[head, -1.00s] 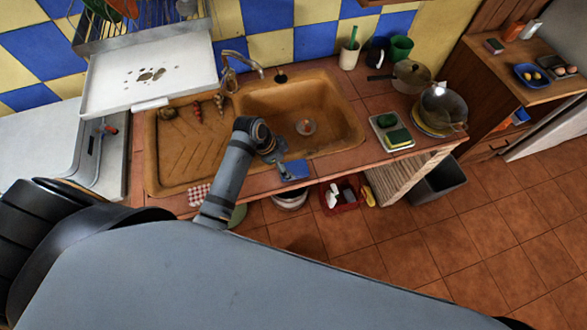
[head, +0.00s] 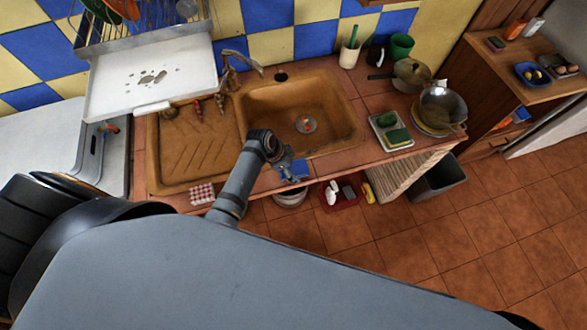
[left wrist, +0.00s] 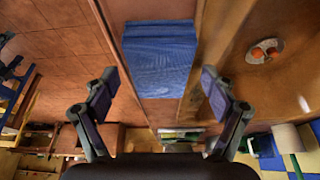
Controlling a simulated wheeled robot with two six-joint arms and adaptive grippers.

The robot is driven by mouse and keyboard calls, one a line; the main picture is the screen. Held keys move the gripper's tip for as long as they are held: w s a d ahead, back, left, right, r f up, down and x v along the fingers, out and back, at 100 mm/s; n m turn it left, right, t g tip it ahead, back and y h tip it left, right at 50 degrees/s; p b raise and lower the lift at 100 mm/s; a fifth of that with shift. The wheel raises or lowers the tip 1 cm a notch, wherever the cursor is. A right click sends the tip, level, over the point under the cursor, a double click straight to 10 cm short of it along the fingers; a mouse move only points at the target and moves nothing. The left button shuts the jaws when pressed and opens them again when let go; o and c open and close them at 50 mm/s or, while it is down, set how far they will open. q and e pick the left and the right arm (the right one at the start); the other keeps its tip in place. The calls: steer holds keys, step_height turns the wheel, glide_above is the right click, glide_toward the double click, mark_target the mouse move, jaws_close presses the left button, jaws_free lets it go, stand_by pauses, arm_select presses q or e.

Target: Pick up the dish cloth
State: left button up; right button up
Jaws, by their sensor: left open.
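The blue dish cloth (head: 299,169) lies at the front edge of the sink counter, partly hidden by my left gripper in the head view. In the left wrist view the folded cloth (left wrist: 160,60) is ahead, centred between the fingers. My left gripper (head: 286,168) is just left of the cloth in the head view. The left wrist view shows the same gripper (left wrist: 159,84) open and empty, with one finger on each side of the cloth's line; I cannot tell whether they touch. My right gripper is not in view.
The brown sink (head: 325,105) is just behind the cloth. A red-checked cloth (head: 202,193) lies on the front edge to the left. A sponge tray (head: 392,132) and a glass-like bowl (head: 441,106) stand to the right. A red bin (head: 343,196) sits below the counter edge.

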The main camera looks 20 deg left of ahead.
arm_select(q)
steer(key=shift+f, duration=0.2)
stand_by(0.3)
steer(key=c, duration=1.1)
steer(key=shift+c, duration=0.2)
